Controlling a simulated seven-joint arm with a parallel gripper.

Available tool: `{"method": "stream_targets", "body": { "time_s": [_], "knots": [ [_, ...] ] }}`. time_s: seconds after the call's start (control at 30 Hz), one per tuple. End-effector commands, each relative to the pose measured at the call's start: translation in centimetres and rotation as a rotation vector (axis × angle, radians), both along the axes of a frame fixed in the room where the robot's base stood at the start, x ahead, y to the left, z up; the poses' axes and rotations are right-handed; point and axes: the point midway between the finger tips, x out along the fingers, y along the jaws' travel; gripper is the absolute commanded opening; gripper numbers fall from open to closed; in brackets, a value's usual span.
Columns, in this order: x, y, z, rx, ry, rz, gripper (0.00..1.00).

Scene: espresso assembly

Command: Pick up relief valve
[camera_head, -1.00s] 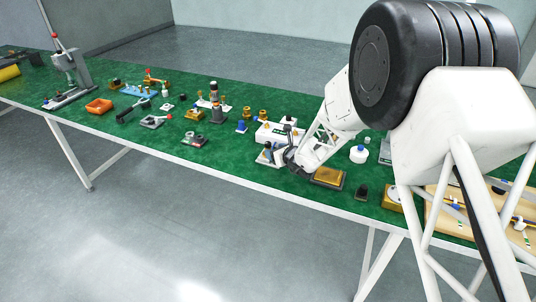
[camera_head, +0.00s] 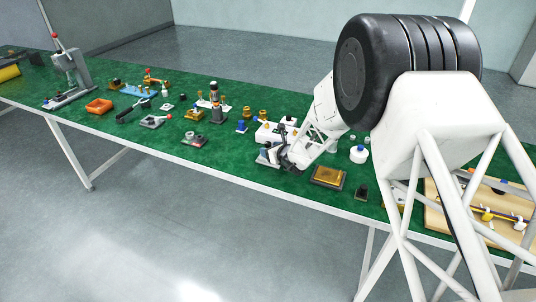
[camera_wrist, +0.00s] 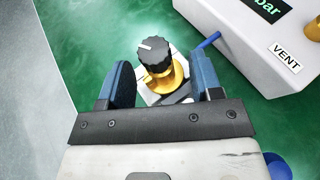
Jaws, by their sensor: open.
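The relief valve appears to be the piece with a ribbed black knob (camera_wrist: 154,54) and a brass body (camera_wrist: 172,76) in the wrist view. It stands on a small pale plate beside a white box. My gripper (camera_wrist: 162,82) is open, with one blue-padded finger on each side of the brass body. I cannot tell whether either finger touches it. The finger bar hides the lower part of the plate. In the head view my gripper (camera_head: 279,158) is low over the front of the table, and it mostly hides the valve.
The white box (camera_wrist: 255,50) with a "bar" display and VENT label stands close on the right, with a blue lever (camera_wrist: 207,41) at its side. A brass-coloured pad (camera_head: 328,175) lies right of my gripper. The green table's (camera_head: 235,168) front edge is near.

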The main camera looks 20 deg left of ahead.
Motion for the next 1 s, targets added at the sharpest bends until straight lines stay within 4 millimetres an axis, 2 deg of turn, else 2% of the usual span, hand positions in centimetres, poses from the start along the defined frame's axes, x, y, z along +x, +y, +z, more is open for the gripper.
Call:
{"method": "stream_targets", "body": {
  "time_s": [0.3,0.87,1.0],
  "knots": [
    [1.0,1.7,-0.7,0.000,0.000,0.000,0.59],
    [1.0,1.7,-0.7,0.001,-0.001,0.000,0.59],
    [1.0,1.7,-0.7,0.001,-0.001,0.000,0.41]
  ]
}}
